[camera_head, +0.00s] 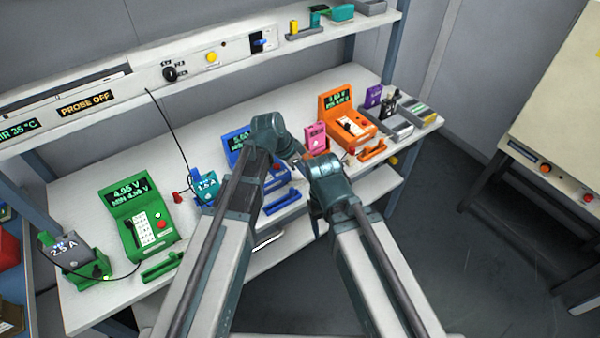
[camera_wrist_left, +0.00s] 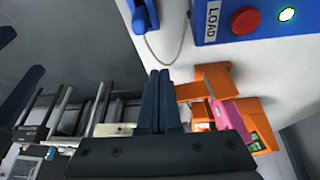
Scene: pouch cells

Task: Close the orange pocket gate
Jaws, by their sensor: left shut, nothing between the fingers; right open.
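The orange station (camera_head: 334,104) with a lit display stands on the right part of the bench. An orange bar (camera_head: 373,151), which looks like its pocket gate, lies at its front edge; I cannot tell whether it is closed. Orange parts (camera_wrist_left: 205,86) also show in the left wrist view, partly behind a pink pouch cell (camera_wrist_left: 238,116). My left gripper (camera_wrist_left: 160,76) is shut and empty, its dark fingertips seen close to the orange parts; the left arm hides it in the head view. My right gripper (camera_head: 316,214) is open, mostly hidden under its own wrist, left of the orange station.
The blue station (camera_head: 236,141) stands left of the orange one; its red LOAD button (camera_wrist_left: 245,20) shows in the left wrist view. The pink cell (camera_head: 316,138) stands beside the orange station. A green station (camera_head: 128,206) is farther left. Grey trays (camera_head: 397,127) lie to the right.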

